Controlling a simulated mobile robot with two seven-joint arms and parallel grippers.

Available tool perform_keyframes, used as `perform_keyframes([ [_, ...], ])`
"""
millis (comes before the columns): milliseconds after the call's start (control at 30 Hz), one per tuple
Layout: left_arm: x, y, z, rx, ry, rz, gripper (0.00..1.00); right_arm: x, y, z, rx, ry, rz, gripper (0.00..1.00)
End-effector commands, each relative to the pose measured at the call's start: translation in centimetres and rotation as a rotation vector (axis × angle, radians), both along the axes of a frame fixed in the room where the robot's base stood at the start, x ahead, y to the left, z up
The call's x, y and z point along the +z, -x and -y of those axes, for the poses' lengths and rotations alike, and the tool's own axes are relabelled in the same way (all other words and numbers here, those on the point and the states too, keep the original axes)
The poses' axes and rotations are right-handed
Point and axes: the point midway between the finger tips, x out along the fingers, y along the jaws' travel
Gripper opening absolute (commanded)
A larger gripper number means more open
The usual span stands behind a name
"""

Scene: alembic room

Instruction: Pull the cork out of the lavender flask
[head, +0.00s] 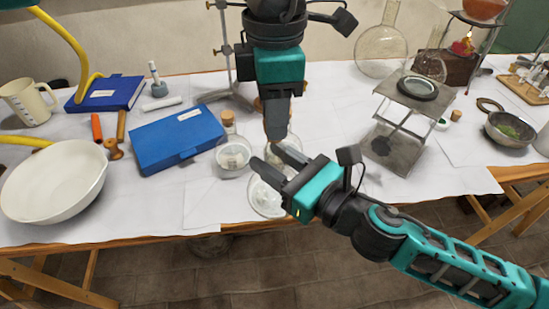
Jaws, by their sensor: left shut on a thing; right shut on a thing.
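A round clear glass flask (264,199) with pale contents stands near the table's front edge. It appears to be the lavender flask, though its tint is hard to make out. My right gripper (268,166) comes in from the lower right and is shut on the flask, its fingers covering the upper part. My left gripper (277,132) points straight down just above and behind the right fingers. It is shut at the flask's top, where the cork would be; the cork itself is hidden by the fingers. Whether cork and neck are touching cannot be seen.
Another corked flask (234,156) stands close on the left, beside a blue case (177,138). A metal stand (398,140) is on the right. A white bowl (52,181) is far left. White paper between flask and stand is mostly clear.

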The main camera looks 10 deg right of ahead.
Motion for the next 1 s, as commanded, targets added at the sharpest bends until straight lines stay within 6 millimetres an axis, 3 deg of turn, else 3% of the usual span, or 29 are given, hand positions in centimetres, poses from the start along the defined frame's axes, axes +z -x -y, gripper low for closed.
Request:
perform_keyframes([
  [367,1.07,-0.02,-0.01,0.000,0.000,0.001,0.00,0.13,-0.01,-0.02,0.001,-0.001,0.003,0.00],
  [867,1.03,-0.03,-0.07,-0.003,0.000,0.000,0.00,0.20,-0.02,-0.02,0.000,-0.002,0.004,0.00],
  [1000,0.65,-0.37,-0.90,-0.055,0.005,-0.004,0.00,0.22,-0.14,0.25,-0.021,-0.006,0.006,0.00],
])
